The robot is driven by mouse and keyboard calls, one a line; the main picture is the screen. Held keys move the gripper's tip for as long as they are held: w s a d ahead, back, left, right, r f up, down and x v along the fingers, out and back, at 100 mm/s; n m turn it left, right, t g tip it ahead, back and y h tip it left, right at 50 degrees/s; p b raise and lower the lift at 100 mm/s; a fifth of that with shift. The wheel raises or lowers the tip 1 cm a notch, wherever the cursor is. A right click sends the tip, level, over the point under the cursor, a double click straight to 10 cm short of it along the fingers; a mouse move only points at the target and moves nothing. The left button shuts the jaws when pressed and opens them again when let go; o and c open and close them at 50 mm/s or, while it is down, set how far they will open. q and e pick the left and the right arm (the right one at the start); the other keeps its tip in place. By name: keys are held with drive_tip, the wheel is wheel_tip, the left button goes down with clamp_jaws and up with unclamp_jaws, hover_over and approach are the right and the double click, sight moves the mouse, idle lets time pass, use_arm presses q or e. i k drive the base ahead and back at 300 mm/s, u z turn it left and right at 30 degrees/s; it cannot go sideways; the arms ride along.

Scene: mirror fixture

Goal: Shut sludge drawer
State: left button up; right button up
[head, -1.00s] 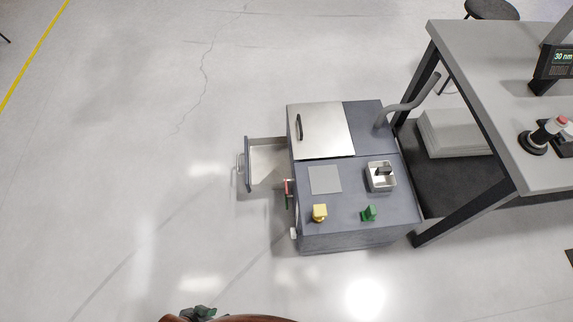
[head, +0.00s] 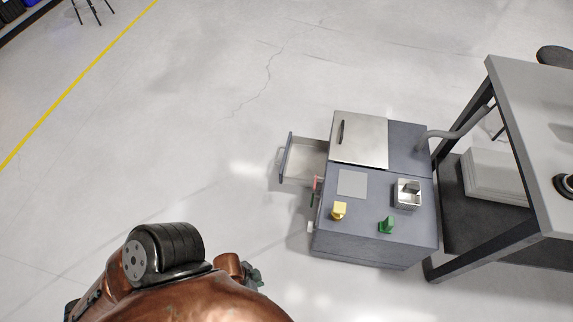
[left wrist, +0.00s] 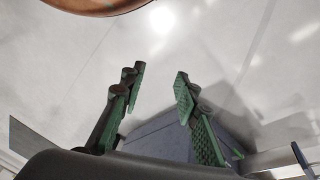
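The sludge drawer (head: 307,162) is a light tray with a dark grey front and a bar handle. It sticks out of the left side of the grey-blue cabinet (head: 374,240) in the head view. My left gripper (head: 254,275) barely shows at the bottom, mostly hidden behind my copper arm, apart from the drawer and nearer to me. In the left wrist view my left gripper (left wrist: 159,84) is open and empty, with green finger pads. Part of a grey-blue body, apparently the cabinet (left wrist: 165,138), shows beyond the fingers. My right gripper is not in view.
The cabinet bears a metal lid (head: 360,145), a yellow knob (head: 339,210), a green knob (head: 387,225) and a small metal basin (head: 407,193). A red lever (head: 317,185) sits beside the drawer. A workbench (head: 520,130) stands right. Floor left of the drawer is clear.

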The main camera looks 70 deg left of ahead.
sight(303, 159)
drive_tip(key=u, duration=0.05)
drive_tip(key=k, duration=1.35)
drive_tip(key=u, duration=2.35)
drive_tip(key=i, duration=2.1)
drive_tip(key=z, duration=2.8)
